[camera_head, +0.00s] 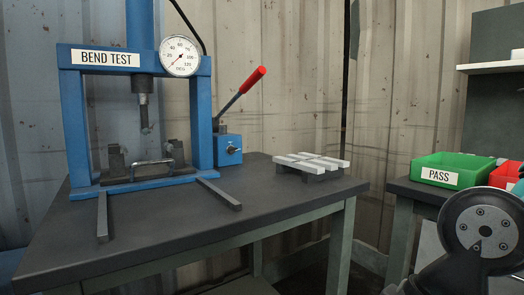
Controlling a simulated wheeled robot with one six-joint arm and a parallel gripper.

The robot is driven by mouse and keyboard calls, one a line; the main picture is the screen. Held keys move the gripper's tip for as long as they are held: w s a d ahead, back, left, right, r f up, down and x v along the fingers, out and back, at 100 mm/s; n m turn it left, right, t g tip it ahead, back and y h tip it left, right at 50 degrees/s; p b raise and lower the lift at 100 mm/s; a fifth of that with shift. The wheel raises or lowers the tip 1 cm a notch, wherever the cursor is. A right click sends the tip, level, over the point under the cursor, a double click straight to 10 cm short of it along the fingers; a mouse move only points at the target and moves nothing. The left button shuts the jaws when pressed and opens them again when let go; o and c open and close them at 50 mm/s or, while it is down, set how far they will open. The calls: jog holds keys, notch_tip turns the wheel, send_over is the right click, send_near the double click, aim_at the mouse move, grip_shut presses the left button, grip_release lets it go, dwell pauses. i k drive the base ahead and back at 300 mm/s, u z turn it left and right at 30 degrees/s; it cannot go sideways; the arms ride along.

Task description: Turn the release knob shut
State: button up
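The release knob (232,149) is a small dark knob on the front of the blue pump block (228,158), at the right foot of the blue press. The pump's lever with a red grip (253,80) slants up to the right above it. The blue press frame (203,120) bears a "BEND TEST" label and a round dial gauge (180,57). My gripper does not show. Part of my arm shows at the lower right, far from the knob. How far the knob is turned cannot be told.
Two dark bars (102,217) stick out from the press base over the dark bench top (180,232). A grey slatted block (312,164) sits on the bench's right side. A green bin (452,170) marked "PASS" and a red bin (505,175) stand on another table at right.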

aim_at(231, 150)
jog(key=z, duration=0.15)
jog(key=i, duration=0.55)
jog(key=u, duration=0.85)
